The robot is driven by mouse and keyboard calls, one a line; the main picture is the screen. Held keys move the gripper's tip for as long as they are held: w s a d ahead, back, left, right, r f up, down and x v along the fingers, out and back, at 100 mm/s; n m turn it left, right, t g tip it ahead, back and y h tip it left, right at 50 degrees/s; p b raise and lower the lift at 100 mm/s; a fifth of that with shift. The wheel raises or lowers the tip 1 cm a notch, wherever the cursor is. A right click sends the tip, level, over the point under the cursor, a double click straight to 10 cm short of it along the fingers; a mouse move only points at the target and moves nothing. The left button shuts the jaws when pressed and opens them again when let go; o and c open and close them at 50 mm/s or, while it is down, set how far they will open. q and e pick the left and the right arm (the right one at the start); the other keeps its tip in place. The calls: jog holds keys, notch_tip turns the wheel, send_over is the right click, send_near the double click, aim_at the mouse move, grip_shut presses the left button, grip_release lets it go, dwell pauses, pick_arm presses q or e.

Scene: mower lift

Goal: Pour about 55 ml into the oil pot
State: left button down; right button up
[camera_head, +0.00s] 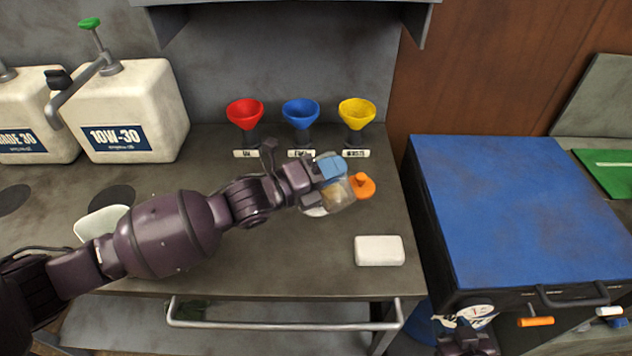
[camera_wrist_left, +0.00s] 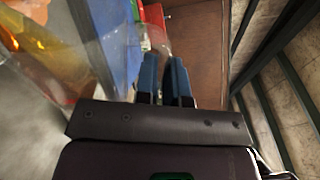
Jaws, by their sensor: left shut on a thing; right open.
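My left gripper (camera_head: 328,168) is shut on a clear container (camera_head: 343,202) with amber liquid inside and an orange part (camera_head: 362,186) at its right end. The container is held tilted above the bench, in front of the funnels; the arm partly hides it. In the left wrist view the clear container (camera_wrist_left: 100,38) shows beside the blue-padded fingers (camera_wrist_left: 164,75). Red (camera_head: 245,113), blue (camera_head: 301,112) and yellow (camera_head: 357,112) funnels stand at the back, each behind a small label too blurred to read surely. My right gripper (camera_head: 466,340) is open, low at the bottom right.
Two white jugs stand at the left, the nearer marked 10W-30 (camera_head: 130,110). A white block (camera_head: 379,250) lies at the bench's front right. A blue-topped cabinet (camera_head: 530,200) stands to the right. A rail (camera_head: 285,322) runs along the bench front. The bench near the block is clear.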

pick_arm(q)
jog(key=shift+w+r, duration=0.1)
jog(key=shift+w, duration=0.05)
pick_arm(e)
jog(key=shift+s+f, duration=0.1)
jog(key=shift+s, duration=0.15)
pick_arm(q)
jog(key=shift+a, duration=0.1)
pick_arm(e)
jog(key=shift+s+d+f, duration=0.1)
jog(key=shift+s, duration=0.15)
pick_arm(q)
jog(key=shift+n, duration=0.3)
jog(key=shift+w+r, duration=0.15)
pick_arm(e)
jog(key=shift+w, duration=0.2)
jog(key=shift+w+r, duration=0.3)
jog(key=shift+r, duration=0.05)
pick_arm(q)
jog(key=shift+w+a, duration=0.1)
jog(key=shift+w+r+n, duration=0.1)
jog(key=shift+r+n, duration=0.05)
jog(key=shift+n, duration=0.15)
pick_arm(e)
jog(key=shift+r, duration=0.1)
jog(key=shift+s, duration=0.25)
